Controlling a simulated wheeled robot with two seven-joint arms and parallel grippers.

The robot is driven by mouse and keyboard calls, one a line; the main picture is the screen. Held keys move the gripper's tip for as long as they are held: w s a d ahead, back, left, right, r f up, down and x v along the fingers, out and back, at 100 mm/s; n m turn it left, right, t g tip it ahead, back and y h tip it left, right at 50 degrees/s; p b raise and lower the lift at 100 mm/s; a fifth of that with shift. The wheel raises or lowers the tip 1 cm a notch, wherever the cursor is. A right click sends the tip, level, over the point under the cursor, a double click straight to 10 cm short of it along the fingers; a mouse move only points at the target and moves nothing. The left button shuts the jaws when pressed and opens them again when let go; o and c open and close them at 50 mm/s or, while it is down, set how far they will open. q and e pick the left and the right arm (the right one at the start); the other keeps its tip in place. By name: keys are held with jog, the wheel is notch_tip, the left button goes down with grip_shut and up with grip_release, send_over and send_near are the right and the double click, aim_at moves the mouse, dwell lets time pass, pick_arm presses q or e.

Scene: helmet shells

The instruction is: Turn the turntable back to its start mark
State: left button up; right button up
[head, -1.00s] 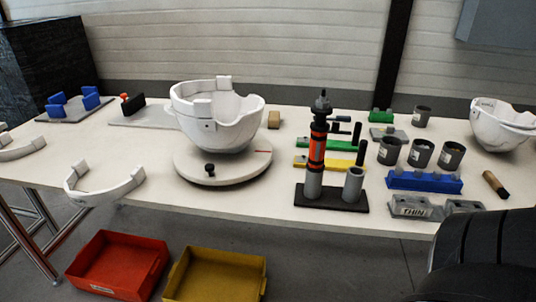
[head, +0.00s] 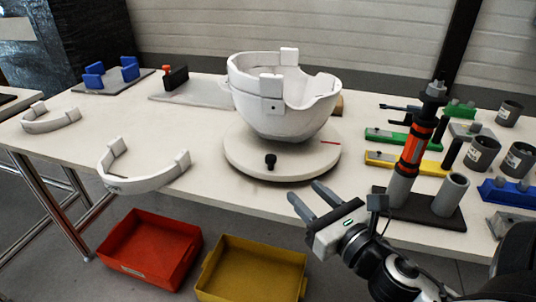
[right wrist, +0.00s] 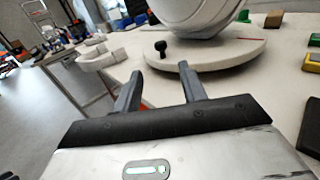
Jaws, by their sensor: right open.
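The white round turntable (head: 236,158) stands on the table and carries a white helmet shell (head: 290,112). A black knob (head: 270,161) stands up from the turntable's front rim. A red line (head: 330,142) shows at the turntable's right side. My right gripper (head: 308,199) is open and empty, in front of the turntable and to the right of the knob, apart from both. In the right wrist view the knob (right wrist: 161,48) is beyond the open fingers (right wrist: 160,80), and the turntable (right wrist: 215,62) lies ahead. My left gripper is not in view.
A black stand (head: 425,210) with an orange-and-black tool (head: 414,150) is close to the right of my right gripper. White curved bands (head: 145,183) lie at the left. Red (head: 150,248) and yellow (head: 250,270) bins are below the table's front edge.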

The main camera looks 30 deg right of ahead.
aim_at(273, 161)
jog(key=w+p, duration=0.1)
jog(key=w, duration=1.3)
jog(key=shift+d+p, duration=0.2)
jog(key=shift+p, duration=0.2)
grip_shut()
